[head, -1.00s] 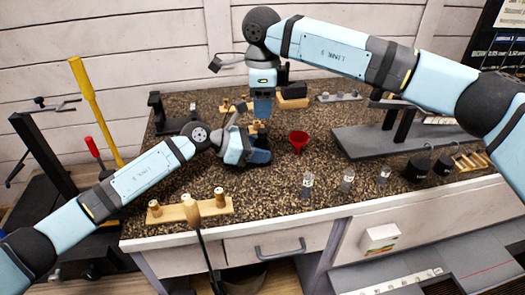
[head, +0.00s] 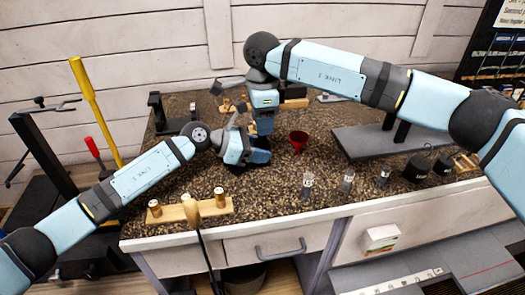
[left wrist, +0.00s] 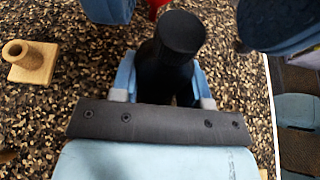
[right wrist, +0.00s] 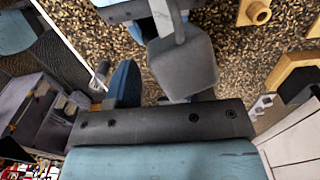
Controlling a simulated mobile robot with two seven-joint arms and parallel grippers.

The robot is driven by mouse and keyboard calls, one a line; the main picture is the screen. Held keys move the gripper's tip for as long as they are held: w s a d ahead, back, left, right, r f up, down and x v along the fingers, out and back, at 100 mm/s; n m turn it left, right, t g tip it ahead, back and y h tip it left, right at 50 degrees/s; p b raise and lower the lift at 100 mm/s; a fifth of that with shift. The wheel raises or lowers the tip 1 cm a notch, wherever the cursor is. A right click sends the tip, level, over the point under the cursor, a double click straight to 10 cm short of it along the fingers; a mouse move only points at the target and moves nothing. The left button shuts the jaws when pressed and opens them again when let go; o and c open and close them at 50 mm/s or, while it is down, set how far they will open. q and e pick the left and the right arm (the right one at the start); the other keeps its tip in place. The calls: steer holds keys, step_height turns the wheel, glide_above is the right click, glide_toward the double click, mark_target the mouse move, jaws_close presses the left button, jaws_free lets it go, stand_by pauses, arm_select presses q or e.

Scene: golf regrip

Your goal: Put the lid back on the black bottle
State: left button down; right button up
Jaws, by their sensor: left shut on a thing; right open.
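The black bottle (left wrist: 165,65) stands between the fingers of my left gripper (left wrist: 160,98), which is shut on it. Its round flat black top (left wrist: 181,32) faces up; I cannot tell whether that is the lid or the bare bottle. No separate lid can be made out. In the head view my left gripper (head: 250,158) is low over the bench and hides the bottle. My right gripper (head: 264,126) is just above and behind it, pointing down. In the right wrist view my right gripper (right wrist: 165,92) is open, with nothing clearly held between its fingers.
A red funnel (head: 299,139) stands right of both grippers. Small clear jars (head: 347,182) and black pots (head: 418,167) are further right, by a grey base (head: 365,145). A wooden peg board (head: 206,211) lies at the front edge. The two arms are very close together.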

steer(key=shift+f, duration=1.15)
jaws_close()
steer(key=m, duration=0.6)
steer(key=shift+o, duration=0.4)
jaws_free()
